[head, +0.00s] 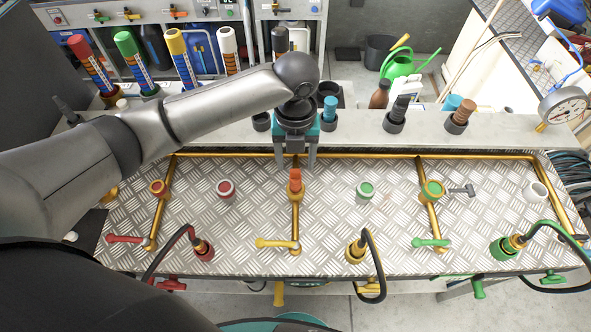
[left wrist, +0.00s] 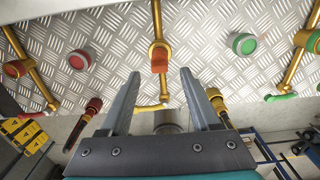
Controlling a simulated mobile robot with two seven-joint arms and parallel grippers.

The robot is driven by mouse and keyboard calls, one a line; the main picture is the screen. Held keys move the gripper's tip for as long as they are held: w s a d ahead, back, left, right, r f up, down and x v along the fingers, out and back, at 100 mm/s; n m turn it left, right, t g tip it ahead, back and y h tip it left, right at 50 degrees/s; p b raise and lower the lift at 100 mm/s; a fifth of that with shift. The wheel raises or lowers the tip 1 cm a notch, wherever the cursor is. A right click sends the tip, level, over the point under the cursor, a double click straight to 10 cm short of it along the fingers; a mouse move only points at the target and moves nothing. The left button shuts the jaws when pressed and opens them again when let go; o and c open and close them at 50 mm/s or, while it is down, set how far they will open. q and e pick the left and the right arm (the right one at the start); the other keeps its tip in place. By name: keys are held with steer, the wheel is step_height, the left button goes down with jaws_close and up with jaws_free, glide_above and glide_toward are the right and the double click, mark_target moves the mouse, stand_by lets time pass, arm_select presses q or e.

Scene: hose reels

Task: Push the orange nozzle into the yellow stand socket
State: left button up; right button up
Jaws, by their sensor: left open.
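The orange nozzle (head: 295,175) stands upright at a brass-yellow socket (head: 295,190) on the middle pipe of the metal plate. It also shows in the left wrist view (left wrist: 159,57), ahead of the fingertips and between their lines. How deep it sits in the socket I cannot tell. My left gripper (head: 296,162) points down over the nozzle, open and empty, with one finger on each side of its top. The fingers (left wrist: 157,85) show spread apart in the left wrist view. My right gripper is not in view.
A red-topped fitting (head: 159,188) and a green-ringed one (head: 432,188) stand on the side pipes. A yellow valve lever (head: 277,243) lies in front. Black hoses curve along the front edge. Behind, a grey ledge carries black holders, some with coloured nozzles (head: 330,107).

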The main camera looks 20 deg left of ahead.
arm_select(q)
steer(key=shift+r, duration=2.35)
steer(key=shift+s, duration=0.15)
